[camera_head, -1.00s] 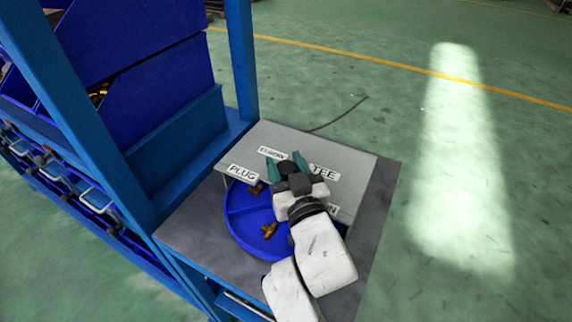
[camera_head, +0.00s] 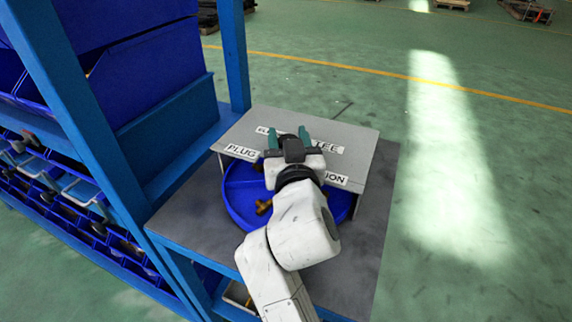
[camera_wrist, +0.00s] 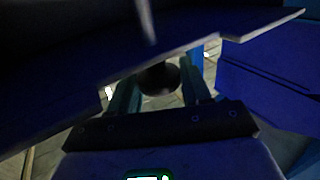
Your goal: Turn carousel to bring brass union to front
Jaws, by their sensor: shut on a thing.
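The blue carousel (camera_head: 236,197) is a round divided tray partly under a grey cover plate (camera_head: 358,140). A brass fitting (camera_head: 263,206) lies in its front part, beside my arm; I cannot tell which kind it is. My gripper (camera_head: 288,134) is above the plate, its teal fingers pointing away from me. In the wrist view it is shut on a dark round knob (camera_wrist: 158,78). My arm covers the right part of the tray, and no brass union can be made out.
The plate carries labels: PLUG (camera_head: 242,152) at left, TEE (camera_head: 328,148) at right, one ending in ION (camera_head: 335,179) at front right, and another partly hidden. A blue rack post (camera_head: 234,60) and bins (camera_head: 165,80) stand close at left. Open floor lies right.

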